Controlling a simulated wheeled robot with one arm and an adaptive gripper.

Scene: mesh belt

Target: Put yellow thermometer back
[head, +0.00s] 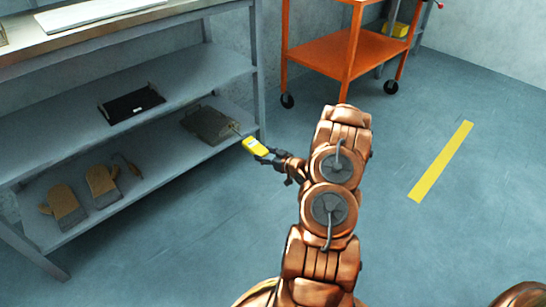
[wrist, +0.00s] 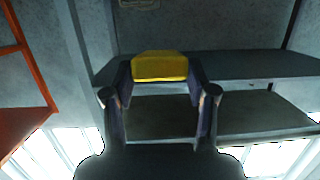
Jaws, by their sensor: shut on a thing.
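The yellow thermometer (head: 253,145) is held out in front of the shelf unit's right end in the head view, near the lower shelf (head: 160,165). A thin probe or wire seems to extend from its far end toward the shelf. My gripper (head: 270,155) is shut on it. In the wrist view my gripper (wrist: 160,78) has its two fingers on either side of the yellow thermometer (wrist: 160,65). A shelf board (wrist: 255,65) shows behind it there. I cannot tell whether the thermometer touches the shelf.
The lower shelf holds a grey-brown flat case (head: 208,125), two tan gloves (head: 63,203) and a small dark tool (head: 127,165). A black tray (head: 131,104) lies on the shelf above. A shelf post (head: 259,75) stands near my gripper. An orange cart (head: 325,55) is behind; the right floor is clear.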

